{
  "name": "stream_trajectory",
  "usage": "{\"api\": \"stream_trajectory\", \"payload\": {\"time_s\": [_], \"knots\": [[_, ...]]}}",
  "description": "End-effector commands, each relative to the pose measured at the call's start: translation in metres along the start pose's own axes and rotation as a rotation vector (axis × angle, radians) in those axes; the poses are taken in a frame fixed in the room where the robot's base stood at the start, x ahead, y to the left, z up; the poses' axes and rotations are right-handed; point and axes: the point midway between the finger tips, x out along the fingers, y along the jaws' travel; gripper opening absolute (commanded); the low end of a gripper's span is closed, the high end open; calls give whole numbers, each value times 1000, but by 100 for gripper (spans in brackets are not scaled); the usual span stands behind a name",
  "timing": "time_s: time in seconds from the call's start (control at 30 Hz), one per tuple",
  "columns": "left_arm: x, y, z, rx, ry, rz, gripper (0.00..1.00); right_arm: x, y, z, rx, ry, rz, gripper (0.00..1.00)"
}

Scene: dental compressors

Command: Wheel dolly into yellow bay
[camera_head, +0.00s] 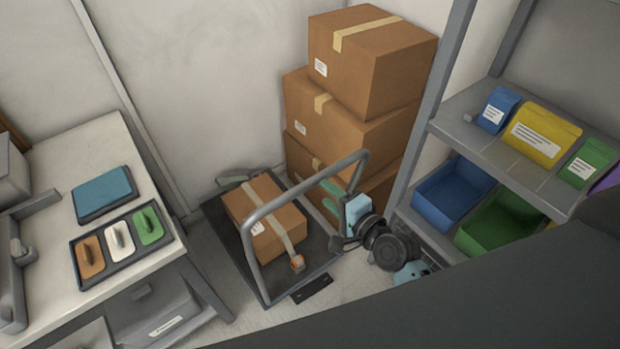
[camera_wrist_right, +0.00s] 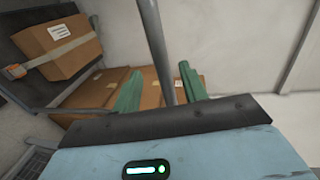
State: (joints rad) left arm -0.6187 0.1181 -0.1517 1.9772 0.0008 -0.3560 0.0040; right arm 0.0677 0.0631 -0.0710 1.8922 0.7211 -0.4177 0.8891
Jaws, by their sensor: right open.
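The dolly (camera_head: 222,232) is a dark flat platform with a grey tubular handle (camera_head: 300,187), standing on the floor between bench and shelf. A strapped brown carton (camera_head: 262,215) rides on it; the carton also shows in the right wrist view (camera_wrist_right: 62,48). My right gripper (camera_head: 331,197) is open at the right side of the handle, its green fingers pointing left. In the right wrist view the handle bar (camera_wrist_right: 160,45) runs between the fingertips (camera_wrist_right: 158,80); contact cannot be told. My left gripper is out of view. No yellow floor bay shows.
Stacked cartons (camera_head: 365,70) stand right behind the dolly against the wall. A bench (camera_head: 60,150) with a tray (camera_head: 120,243) is close on the left. A shelf unit (camera_head: 480,125) with bins stands on the right. Little bare floor shows around the dolly.

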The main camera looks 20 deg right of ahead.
Motion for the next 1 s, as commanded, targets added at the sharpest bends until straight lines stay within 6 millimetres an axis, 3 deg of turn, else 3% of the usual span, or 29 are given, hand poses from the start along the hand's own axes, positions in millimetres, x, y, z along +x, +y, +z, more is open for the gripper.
{"api": "stream_trajectory", "payload": {"time_s": [0.4,0.83,1.0], "knots": [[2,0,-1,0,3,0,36,58,-1,0,-3,0,-1,43],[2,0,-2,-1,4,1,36,69,-1,0,-4,0,-1,43],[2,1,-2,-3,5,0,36,69,-1,0,-4,0,-1,23]]}}
